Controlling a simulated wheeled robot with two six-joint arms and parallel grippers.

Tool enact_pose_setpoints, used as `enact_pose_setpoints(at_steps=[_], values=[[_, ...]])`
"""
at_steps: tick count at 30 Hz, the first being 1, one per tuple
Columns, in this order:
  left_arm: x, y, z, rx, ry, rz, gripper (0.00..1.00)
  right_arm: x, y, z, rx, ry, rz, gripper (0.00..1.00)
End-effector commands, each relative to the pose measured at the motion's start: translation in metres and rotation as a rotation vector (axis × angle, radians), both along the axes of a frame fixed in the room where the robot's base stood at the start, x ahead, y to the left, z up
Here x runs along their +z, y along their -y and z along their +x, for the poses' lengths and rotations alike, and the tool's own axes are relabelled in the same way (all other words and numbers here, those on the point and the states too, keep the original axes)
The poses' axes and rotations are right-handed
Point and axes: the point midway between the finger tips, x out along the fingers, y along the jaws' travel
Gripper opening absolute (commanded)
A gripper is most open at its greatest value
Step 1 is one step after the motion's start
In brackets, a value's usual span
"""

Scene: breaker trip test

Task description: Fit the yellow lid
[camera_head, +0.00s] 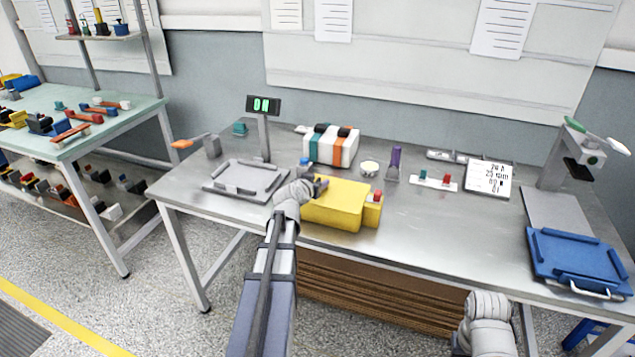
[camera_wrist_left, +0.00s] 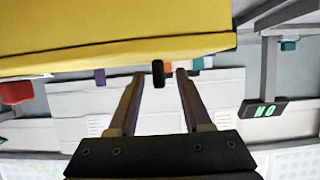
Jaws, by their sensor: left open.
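A yellow box-shaped piece (camera_head: 337,206) sits on the front of the grey bench, with a small yellow block carrying a red button (camera_head: 376,196) at its right end. I cannot tell whether a separate lid is part of it. My left gripper (camera_head: 318,186) is at its left rear edge, partly hidden by my own wrist. In the left wrist view the open fingers (camera_wrist_left: 157,78) are empty beside the yellow piece (camera_wrist_left: 110,35). A dark peg (camera_wrist_left: 158,75) shows between the fingertips; its depth is unclear. My right gripper is out of view; only my right arm shows.
A white unit with teal and orange stripes (camera_head: 331,150) stands behind the yellow piece. A grey tray (camera_head: 222,186) and a display post (camera_head: 263,140) are left. A purple-topped tool (camera_head: 394,166) and a blue tray (camera_head: 577,262) are right. The bench front right of centre is clear.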

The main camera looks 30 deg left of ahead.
Motion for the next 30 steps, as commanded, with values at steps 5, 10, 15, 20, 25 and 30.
enact_pose_setpoints(at_steps=[5,10,15,20,25,30], values=[[0.008,0.004,-0.015,0.000,0.000,-0.001,0.49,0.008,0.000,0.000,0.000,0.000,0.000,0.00],[0.019,0.010,-0.040,0.001,0.000,0.000,0.49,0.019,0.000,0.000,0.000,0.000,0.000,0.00],[0.029,0.016,-0.063,0.001,0.000,-0.001,0.49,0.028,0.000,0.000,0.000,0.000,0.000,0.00],[0.030,0.017,-0.070,0.000,0.000,0.000,0.49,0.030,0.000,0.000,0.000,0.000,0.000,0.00],[0.029,0.016,-0.069,0.000,0.000,0.000,0.49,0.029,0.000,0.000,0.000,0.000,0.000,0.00],[0.029,0.016,-0.069,0.000,0.000,0.000,0.49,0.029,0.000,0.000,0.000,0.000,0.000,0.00]])
